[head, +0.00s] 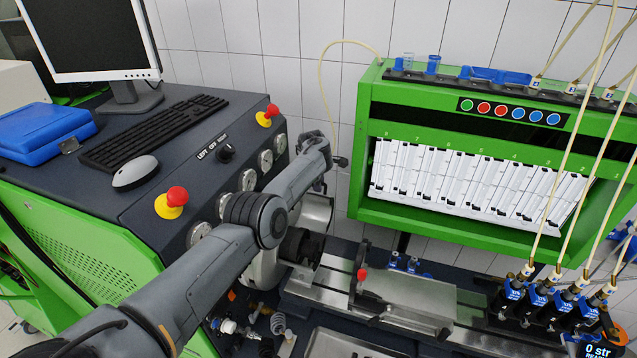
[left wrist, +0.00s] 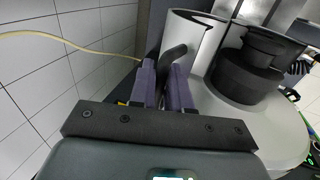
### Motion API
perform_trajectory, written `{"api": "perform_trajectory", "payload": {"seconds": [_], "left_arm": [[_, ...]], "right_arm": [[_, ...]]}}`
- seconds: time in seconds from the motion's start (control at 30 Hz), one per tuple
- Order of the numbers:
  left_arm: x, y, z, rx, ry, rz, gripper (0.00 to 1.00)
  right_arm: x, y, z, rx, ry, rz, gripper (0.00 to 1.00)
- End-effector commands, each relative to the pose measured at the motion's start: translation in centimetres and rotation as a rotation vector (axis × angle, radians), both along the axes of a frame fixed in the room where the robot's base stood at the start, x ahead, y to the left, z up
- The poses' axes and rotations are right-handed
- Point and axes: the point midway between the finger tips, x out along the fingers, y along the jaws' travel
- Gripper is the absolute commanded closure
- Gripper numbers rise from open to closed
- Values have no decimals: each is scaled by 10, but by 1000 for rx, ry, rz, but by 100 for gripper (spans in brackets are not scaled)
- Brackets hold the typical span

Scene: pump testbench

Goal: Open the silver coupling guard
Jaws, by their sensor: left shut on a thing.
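The silver coupling guard (head: 318,212) is a curved, shiny shell, partly hidden behind my left arm in the head view. In the left wrist view the guard (left wrist: 190,35) stands at the top centre, with its dark handle (left wrist: 174,57) on its near side. My left gripper (left wrist: 164,72) is shut on this handle, one purple finger on each side. The guard appears raised, with the dark coupling (head: 298,246) exposed below it. In the wrist view the coupling (left wrist: 245,75) shows right of the guard. The right gripper is not in view.
The green bench console (head: 100,240) with gauges and red knobs stands left of the guard. A green cabinet (head: 362,195) with white measuring tubes stands at the right. A yellow hose (head: 322,62) hangs near my left gripper.

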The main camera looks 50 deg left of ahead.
Motion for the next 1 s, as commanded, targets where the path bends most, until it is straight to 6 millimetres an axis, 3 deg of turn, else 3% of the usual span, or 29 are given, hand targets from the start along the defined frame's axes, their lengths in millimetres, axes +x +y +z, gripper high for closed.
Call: {"api": "perform_trajectory", "payload": {"seconds": [0.07,0.1,0.2,0.63,1.0], "left_arm": [[0,0,-1,0,2,-3,100],[0,0,-1,-1,2,-2,78],[-1,0,-1,-1,3,-2,66],[-2,-2,5,0,5,0,66],[-11,-9,57,2,-6,-1,66]], "right_arm": [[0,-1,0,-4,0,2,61],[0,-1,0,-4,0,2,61],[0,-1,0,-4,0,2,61],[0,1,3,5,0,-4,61],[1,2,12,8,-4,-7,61]]}}
